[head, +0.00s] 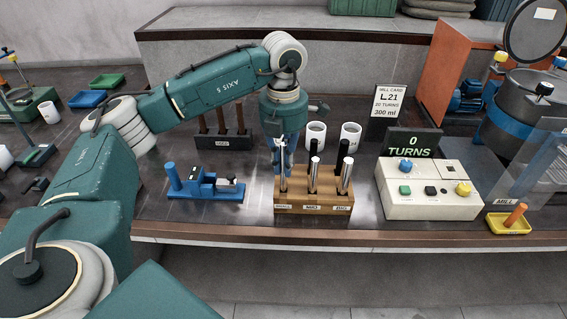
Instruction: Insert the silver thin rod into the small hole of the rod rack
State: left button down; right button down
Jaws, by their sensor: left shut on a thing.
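The wooden rod rack (313,209) stands near the table's front edge, with a row of labels on its front. My left gripper (283,158) points down over the rack's left end and is shut on the silver thin rod (283,182). The rod is upright, with its lower end at the rack's top by the left, small hole. I cannot tell how deep it sits in the hole. Thicker silver rods (314,176) stand upright in the middle and at the right (346,178) of the rack, with dark rods behind. My right gripper is not in view.
A blue fixture (205,188) lies left of the rack. Two white mugs (316,134) and a dark rack (223,141) stand behind. A control box (425,200) with a "0 TURNS" display (412,143) and a yellow tray (509,223) are to the right.

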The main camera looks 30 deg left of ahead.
aim_at(283, 144)
pick_arm(q)
jog(key=shift+f+b, duration=1.45)
jog(key=shift+f, duration=0.6)
dwell(1.3)
jog(key=c, duration=1.7)
grip_release()
jog(key=shift+r, duration=0.1)
notch_tip(283, 144, up, 12)
jog(key=shift+f, duration=0.1)
